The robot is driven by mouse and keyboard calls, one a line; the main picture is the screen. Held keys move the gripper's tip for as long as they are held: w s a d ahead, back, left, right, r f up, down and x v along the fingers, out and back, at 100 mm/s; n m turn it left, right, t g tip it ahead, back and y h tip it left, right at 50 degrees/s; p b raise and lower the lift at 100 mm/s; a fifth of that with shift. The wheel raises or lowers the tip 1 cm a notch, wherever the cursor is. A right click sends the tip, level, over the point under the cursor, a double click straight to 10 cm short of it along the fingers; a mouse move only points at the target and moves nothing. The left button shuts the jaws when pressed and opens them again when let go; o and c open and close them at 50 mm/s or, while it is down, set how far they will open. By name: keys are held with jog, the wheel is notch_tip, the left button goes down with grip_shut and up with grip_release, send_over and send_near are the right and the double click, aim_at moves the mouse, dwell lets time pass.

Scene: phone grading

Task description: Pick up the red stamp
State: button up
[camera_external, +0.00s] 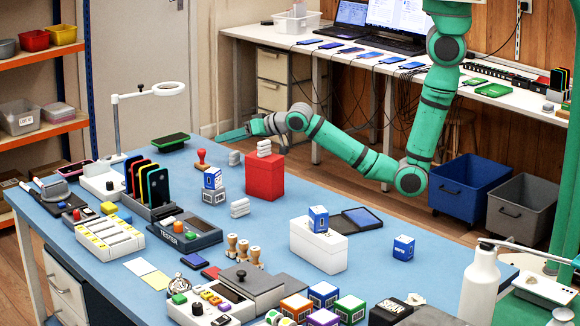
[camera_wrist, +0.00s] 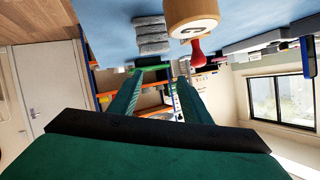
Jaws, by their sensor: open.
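The red stamp (camera_external: 201,158) stands upright on the blue table near its far edge, with a knobbed handle. In the wrist view, where the scene looks upside down, a red knobbed handle (camera_wrist: 197,52) that seems to be the stamp shows beyond the fingertips, to their right. A round wooden-sided thing above it hides part of it. My gripper (camera_external: 224,137) is stretched out level above the far edge of the table, pointing left, behind the stamp and apart from it. In the wrist view, my gripper (camera_wrist: 160,77) has its two green fingers spread with nothing between them.
A red box (camera_external: 264,178) with white blocks on top stands right of the stamp. A lamp (camera_external: 118,125) stands farther left.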

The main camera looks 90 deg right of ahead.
jog(key=n+y, duration=0.1)
jog(key=n, duration=0.1)
send_near(202, 159)
jog(key=w, duration=0.1)
jog(key=w+d, duration=0.1)
jog(key=w, duration=0.2)
jog(key=shift+d, duration=0.35)
jog(key=shift+x, duration=2.8)
jog(key=shift+d+r, duration=0.15)
jog(key=shift+r, duration=0.05)
jog(key=shift+c, duration=0.4)
grip_shut()
